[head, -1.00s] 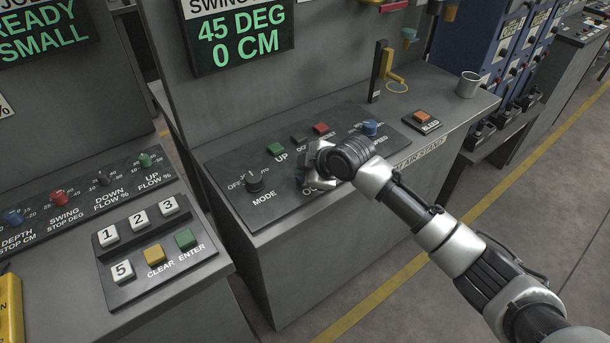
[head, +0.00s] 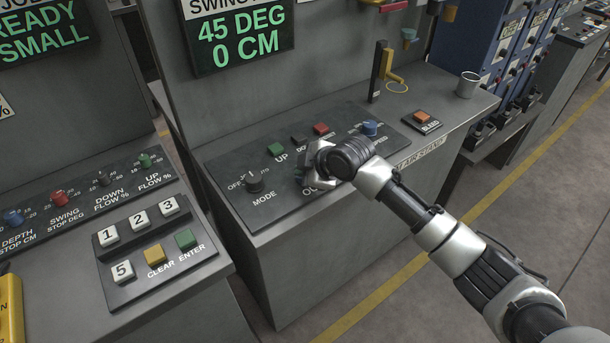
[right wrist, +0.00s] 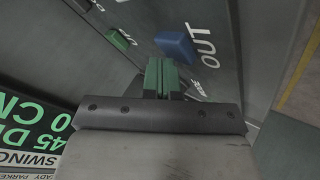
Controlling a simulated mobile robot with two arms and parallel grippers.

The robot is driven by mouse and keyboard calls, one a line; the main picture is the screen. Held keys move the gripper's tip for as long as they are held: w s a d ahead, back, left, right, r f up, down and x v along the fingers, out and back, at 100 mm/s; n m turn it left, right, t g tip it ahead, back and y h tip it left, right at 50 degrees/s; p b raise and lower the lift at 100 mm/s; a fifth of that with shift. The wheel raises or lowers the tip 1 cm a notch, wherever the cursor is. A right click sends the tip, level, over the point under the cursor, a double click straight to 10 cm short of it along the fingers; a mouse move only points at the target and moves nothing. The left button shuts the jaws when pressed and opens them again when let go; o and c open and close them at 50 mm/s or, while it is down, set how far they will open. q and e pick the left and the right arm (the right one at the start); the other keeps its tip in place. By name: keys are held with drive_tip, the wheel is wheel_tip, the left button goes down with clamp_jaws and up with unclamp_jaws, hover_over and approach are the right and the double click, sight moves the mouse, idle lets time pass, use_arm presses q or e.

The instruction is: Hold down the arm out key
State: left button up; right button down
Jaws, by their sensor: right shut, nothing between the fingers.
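The arm out key is the blue key (right wrist: 175,47) beside the label OUT in the right wrist view. In the head view my right gripper mostly hides it, and only part of its label shows. My right gripper (head: 312,178) is shut and empty over the front part of the control panel (head: 285,205). In the right wrist view its green fingertips (right wrist: 161,76) are close to the blue key; I cannot tell whether they touch it. The display (head: 238,38) reads 45 DEG and 0 CM. My left gripper is not in view.
A green UP key (head: 276,149), a dark key (head: 299,139), a red key (head: 321,129) and a blue knob (head: 370,128) sit behind the gripper. The MODE knob (head: 254,184) is to the left. A metal cup (head: 467,85) stands on the right.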

drive_tip(key=shift+r+p, duration=0.75)
drive_tip(key=shift+r, duration=0.1)
wheel_tip(320, 180, up, 5)
drive_tip(key=p, duration=0.4)
drive_tip(key=shift+p, duration=0.35)
